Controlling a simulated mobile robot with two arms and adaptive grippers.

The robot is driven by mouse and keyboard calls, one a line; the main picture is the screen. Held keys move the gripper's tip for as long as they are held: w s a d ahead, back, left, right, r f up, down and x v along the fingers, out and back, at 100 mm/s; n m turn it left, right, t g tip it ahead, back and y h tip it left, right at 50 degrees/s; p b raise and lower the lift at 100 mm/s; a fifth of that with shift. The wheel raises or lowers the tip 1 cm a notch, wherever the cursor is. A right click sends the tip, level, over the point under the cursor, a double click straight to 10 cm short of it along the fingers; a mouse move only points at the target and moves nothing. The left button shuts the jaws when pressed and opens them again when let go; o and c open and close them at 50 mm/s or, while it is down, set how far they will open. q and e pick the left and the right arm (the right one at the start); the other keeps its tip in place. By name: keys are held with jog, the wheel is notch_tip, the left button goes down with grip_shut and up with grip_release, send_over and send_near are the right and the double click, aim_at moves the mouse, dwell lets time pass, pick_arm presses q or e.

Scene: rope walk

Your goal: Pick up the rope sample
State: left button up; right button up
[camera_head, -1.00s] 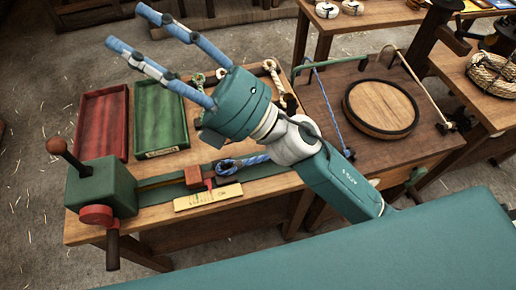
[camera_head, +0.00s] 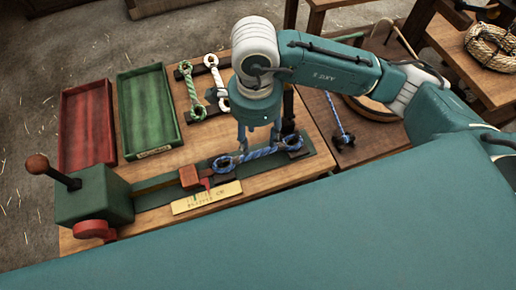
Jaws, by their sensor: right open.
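A blue rope sample (camera_head: 262,155) with a loop at each end lies along the green bench strip at the near side of the wooden table. My right gripper (camera_head: 258,141) points down over it, jaws open. Its fingers are close to the rope on the far side in the picture; whether they touch it I cannot tell. A green-and-white rope sample (camera_head: 191,90) and a white rope sample (camera_head: 215,84) lie farther back on dark holders. My left gripper is not in view.
A red tray (camera_head: 87,125) and a green tray (camera_head: 150,110) stand at the back left. A green vise-like device (camera_head: 95,202) with a red knob is at the left end. A yellow label plate (camera_head: 207,198) lies in front. A coiled rope (camera_head: 489,50) is far right.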

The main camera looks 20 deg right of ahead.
aim_at(258, 154)
notch_tip(258, 154, down, 3)
jog(key=shift+f, duration=0.1)
jog(key=f, duration=0.1)
jog(key=f+p, duration=0.2)
jog(key=f, duration=0.1)
jog(key=shift+d, duration=0.3)
jog(key=shift+f+p, duration=0.3)
jog(key=shift+f, duration=0.35)
grip_shut()
jog(key=shift+r, duration=0.1)
